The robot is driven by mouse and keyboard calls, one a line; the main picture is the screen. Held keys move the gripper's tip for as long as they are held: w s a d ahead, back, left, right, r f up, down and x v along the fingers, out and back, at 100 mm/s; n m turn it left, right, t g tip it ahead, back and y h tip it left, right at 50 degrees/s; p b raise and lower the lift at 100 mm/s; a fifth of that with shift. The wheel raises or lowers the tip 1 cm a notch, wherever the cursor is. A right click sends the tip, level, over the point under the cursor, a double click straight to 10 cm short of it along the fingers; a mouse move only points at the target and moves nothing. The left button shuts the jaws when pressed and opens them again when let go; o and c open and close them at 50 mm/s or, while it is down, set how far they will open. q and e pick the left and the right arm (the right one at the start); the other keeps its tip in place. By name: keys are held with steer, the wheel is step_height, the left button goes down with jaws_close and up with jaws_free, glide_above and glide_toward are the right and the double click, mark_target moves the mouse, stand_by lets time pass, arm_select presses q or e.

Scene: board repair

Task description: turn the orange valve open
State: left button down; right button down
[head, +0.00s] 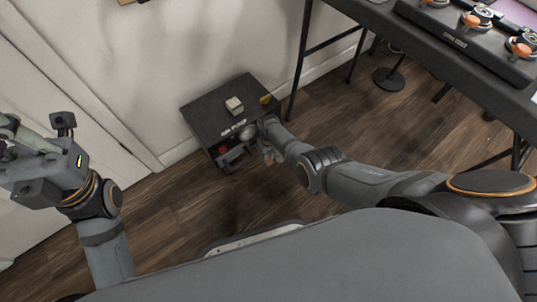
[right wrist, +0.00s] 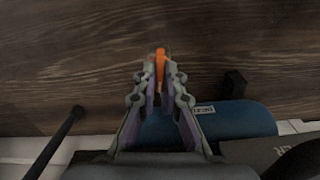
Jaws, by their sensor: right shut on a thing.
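In the right wrist view, the fingertips of my right gripper (right wrist: 160,80) are closed on a thin upright orange piece, the orange valve's handle (right wrist: 160,62). Its upper end sticks out a little beyond the tips. In the head view my right gripper (head: 267,155) is at the right front side of a dark box on the floor, and the valve cannot be made out there. My left gripper (head: 30,165) is at the left edge, far from the valve and partly cut off. Its finger opening is unclear.
The dark box (head: 205,113) stands by the wall with a small pale block (head: 234,105) on top. A blue cylinder (right wrist: 235,119) lies behind the right fingers. A black table (head: 455,70) with orange-knobbed devices is at upper right. The wood floor in front is clear.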

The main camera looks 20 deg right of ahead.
steer(key=shift+n, duration=0.9)
steer(key=c, duration=1.4)
jaws_free()
steer(key=shift+c, duration=0.2)
steer(key=shift+w+r, duration=0.1)
steer(key=shift+r, duration=0.55)
step_height(320, 180, up, 11)
steer(key=shift+f, duration=0.15)
